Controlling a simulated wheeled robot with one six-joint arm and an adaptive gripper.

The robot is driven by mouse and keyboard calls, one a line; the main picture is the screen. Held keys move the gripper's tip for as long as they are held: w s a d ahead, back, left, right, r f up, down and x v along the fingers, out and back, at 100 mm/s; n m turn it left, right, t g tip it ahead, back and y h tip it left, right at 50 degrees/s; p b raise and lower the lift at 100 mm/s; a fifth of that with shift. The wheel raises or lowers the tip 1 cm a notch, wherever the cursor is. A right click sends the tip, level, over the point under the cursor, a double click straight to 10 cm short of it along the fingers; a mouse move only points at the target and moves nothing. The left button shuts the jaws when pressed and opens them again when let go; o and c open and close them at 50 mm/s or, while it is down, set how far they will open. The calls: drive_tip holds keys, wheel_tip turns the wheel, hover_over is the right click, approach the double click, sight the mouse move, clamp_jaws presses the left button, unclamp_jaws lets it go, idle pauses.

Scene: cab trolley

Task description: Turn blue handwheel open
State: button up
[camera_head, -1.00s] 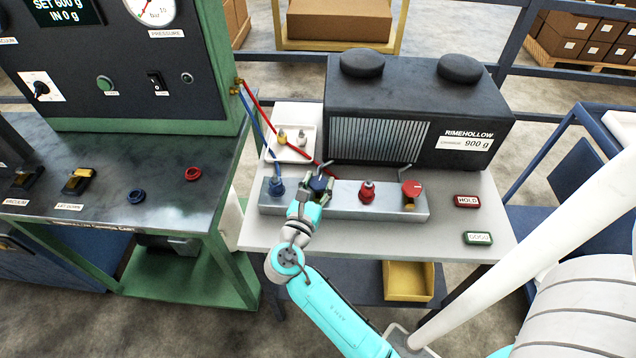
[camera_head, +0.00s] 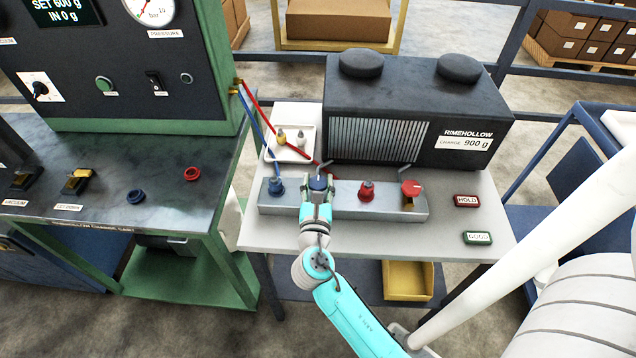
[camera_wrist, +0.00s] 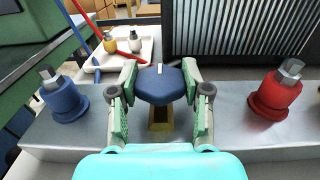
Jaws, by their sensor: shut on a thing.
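The blue handwheel (camera_head: 319,183) sits on the metal manifold block (camera_head: 340,205), second from the left. In the wrist view the blue handwheel (camera_wrist: 160,84) has a white pointer mark facing away from me and a brass body below it. My gripper (camera_head: 318,194) reaches it from the front. In the wrist view my gripper (camera_wrist: 161,92) has one finger on each side of the wheel, shut on it. The fingers hide the wheel's left and right edges.
A blue fitting (camera_head: 277,187) stands left of the wheel, a red fitting (camera_head: 367,191) and a red handwheel (camera_head: 411,188) right. Behind are a white tray (camera_head: 291,158) with small fittings, hoses and the black unit (camera_head: 415,115). HOLD (camera_head: 467,201) and GOOD (camera_head: 478,238) plates lie right.

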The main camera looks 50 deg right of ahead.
drive_tip(key=o, duration=1.2)
drive_tip(key=v, duration=1.2)
